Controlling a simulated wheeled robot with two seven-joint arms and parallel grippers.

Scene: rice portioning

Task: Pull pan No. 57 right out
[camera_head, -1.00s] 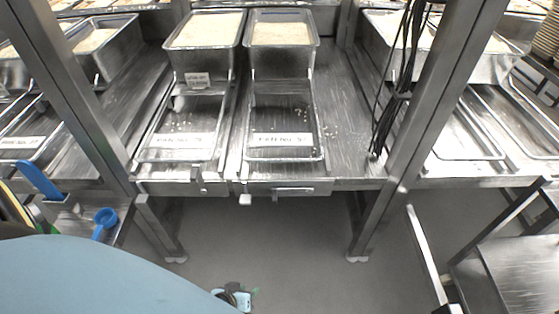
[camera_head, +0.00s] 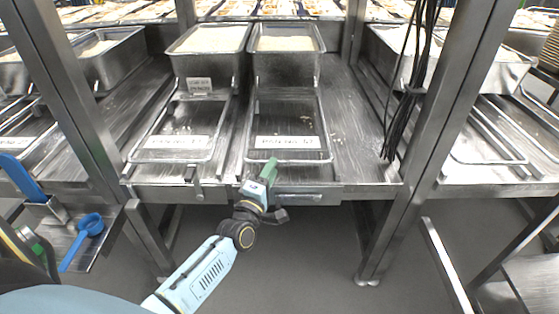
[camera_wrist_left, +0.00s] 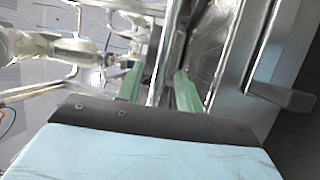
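Pan No. 57 is the shallow empty-looking metal pan with a white label (camera_head: 287,142) in the middle of the head view. It lies on the steel shelf in front of a deep rice pan; its front rim (camera_head: 310,160) faces me. My left gripper (camera_head: 269,168) is at this front rim, left of its middle. In the left wrist view its two green fingers (camera_wrist_left: 158,90) stand apart, with a metal rim (camera_wrist_left: 166,55) running between them. I cannot tell whether they touch it. My right gripper is not in view.
Another labelled pan (camera_head: 172,143) lies to the left on the same shelf. Deep rice pans (camera_head: 287,73) stand behind. Steel posts (camera_head: 440,130) and hanging black cables (camera_head: 400,110) are on the right. A blue scoop (camera_head: 88,226) is at the left. The floor in front is open.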

